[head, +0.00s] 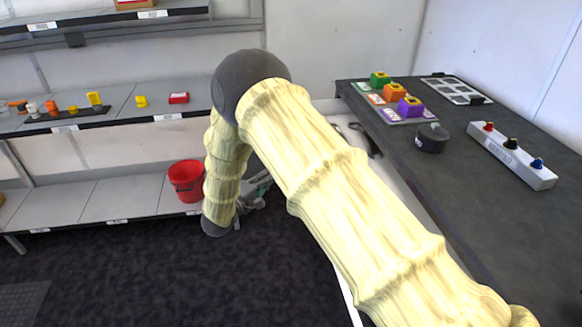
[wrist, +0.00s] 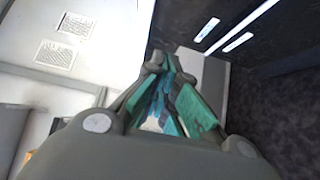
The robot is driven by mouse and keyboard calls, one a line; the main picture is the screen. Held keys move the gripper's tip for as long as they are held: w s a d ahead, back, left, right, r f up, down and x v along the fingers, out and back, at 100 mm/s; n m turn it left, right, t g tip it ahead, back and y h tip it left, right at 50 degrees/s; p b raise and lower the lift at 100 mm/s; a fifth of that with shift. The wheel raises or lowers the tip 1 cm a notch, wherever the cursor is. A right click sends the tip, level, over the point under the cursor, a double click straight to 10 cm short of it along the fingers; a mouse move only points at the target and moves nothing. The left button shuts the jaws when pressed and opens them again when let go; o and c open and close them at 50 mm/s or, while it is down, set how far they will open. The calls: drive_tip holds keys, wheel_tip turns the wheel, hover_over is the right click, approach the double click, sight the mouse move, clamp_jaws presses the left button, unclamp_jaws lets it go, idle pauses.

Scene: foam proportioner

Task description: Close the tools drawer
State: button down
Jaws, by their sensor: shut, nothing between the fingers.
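An open white drawer (head: 393,172) sticks out from under the left side of the dark workbench. Dark tools (head: 362,138) lie at its far end; my arm hides much of the rest. My gripper (head: 264,183) is low, to the left of the drawer and partly behind my forearm. In the wrist view my gripper (wrist: 160,68) has its green-padded fingers together with nothing between them. A pale grey panel (wrist: 214,84) shows beyond the fingertips. I cannot tell whether it is part of the drawer, or whether the gripper touches it.
The workbench (head: 455,190) carries coloured blocks (head: 397,95), a black round container (head: 432,138) and a white manifold (head: 512,156). A red bucket (head: 187,181) stands on the lower shelf (head: 115,198) at left. The dark floor (head: 170,275) in front is clear.

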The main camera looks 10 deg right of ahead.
drive_tip(key=s+d+p+x, duration=0.2)
drive_tip(key=x, duration=1)
drive_tip(key=shift+w+d+p, duration=0.3)
drive_tip(key=shift+d+p, duration=0.05)
drive_tip(key=shift+d, duration=0.15)
